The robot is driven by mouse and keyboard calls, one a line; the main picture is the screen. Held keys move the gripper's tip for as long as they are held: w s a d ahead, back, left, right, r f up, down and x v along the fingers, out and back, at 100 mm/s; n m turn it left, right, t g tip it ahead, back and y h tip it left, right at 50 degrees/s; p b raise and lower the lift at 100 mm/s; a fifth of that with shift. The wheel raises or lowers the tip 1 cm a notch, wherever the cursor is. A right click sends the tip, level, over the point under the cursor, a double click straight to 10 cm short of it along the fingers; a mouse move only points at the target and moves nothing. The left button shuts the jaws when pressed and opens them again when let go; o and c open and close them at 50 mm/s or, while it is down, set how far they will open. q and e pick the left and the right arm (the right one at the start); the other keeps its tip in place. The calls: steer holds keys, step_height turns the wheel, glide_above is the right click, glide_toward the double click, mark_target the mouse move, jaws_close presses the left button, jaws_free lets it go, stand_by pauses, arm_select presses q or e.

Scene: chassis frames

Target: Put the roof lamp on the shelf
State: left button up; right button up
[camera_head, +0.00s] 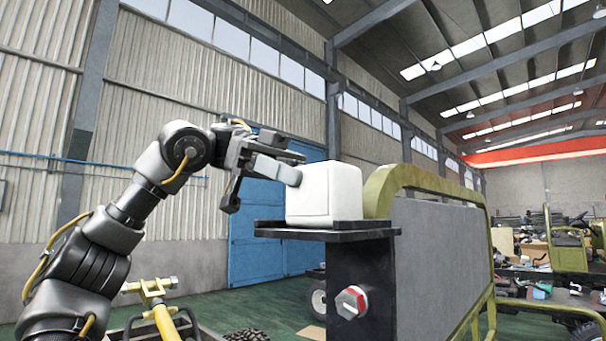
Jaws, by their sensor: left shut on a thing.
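My left gripper (250,172) is raised at the centre left, at the height of a white box. It is shut on a small light-grey rounded piece (280,171), which I take to be the roof lamp; the fingers hide part of it. The piece's rounded end points right and overlaps the left edge of the white box (335,190); I cannot tell if they touch. The box stands on a dark flat shelf (372,233), and the gripper is above and left of the shelf's left end. My right gripper is not in view.
A yellow metal part (160,310) is low at left. Cluttered benches stand far right.

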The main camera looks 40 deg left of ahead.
arm_select(q)
steer(key=shift+d+f, duration=0.1)
steer(key=o, duration=1.1)
steer(key=shift+o, duration=0.6)
steer(key=shift+r, duration=0.25)
steer(key=p+v, duration=0.1)
steer(key=v, duration=1.1)
steer(key=shift+f, duration=0.15)
